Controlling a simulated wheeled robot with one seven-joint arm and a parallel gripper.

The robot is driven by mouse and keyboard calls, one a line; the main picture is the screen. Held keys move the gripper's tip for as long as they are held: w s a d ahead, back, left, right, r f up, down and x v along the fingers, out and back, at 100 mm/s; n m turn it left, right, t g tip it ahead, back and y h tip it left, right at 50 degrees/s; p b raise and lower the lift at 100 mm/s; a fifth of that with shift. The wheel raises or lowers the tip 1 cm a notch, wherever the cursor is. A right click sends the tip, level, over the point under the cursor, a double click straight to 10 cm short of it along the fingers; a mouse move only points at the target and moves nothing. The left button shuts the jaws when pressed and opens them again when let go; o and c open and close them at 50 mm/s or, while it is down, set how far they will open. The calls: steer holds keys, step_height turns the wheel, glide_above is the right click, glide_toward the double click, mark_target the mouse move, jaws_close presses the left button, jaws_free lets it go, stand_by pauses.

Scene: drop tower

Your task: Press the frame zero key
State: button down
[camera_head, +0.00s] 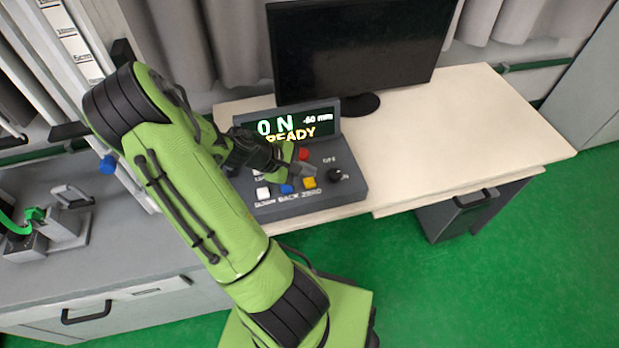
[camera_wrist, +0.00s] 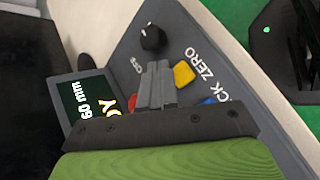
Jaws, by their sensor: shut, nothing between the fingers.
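The yellow key (camera_head: 309,183) sits on the sloping control box (camera_head: 349,190), with the word ZERO printed by it. It also shows in the wrist view (camera_wrist: 184,73), just right of my fingertips. My gripper (camera_head: 306,168) is shut and empty over the key panel, between the red key (camera_head: 304,154) and the yellow key. In the wrist view the closed fingers (camera_wrist: 156,66) lie left of the yellow key and appear apart from it. A blue key (camera_head: 287,189), labelled BACK, is partly hidden behind my gripper in the wrist view (camera_wrist: 207,100).
A white key (camera_head: 263,193) and a black knob (camera_head: 336,175) flank the coloured keys. The display (camera_head: 290,125) reads 0 N, -60 mm, READY. A monitor (camera_head: 360,45) stands behind on the pale desk (camera_head: 450,130), which is clear to the right.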

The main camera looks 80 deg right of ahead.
mark_target(306, 183)
steer(key=shift+r+p, duration=1.5)
steer(key=shift+r, duration=0.5)
steer(key=shift+f, duration=0.1)
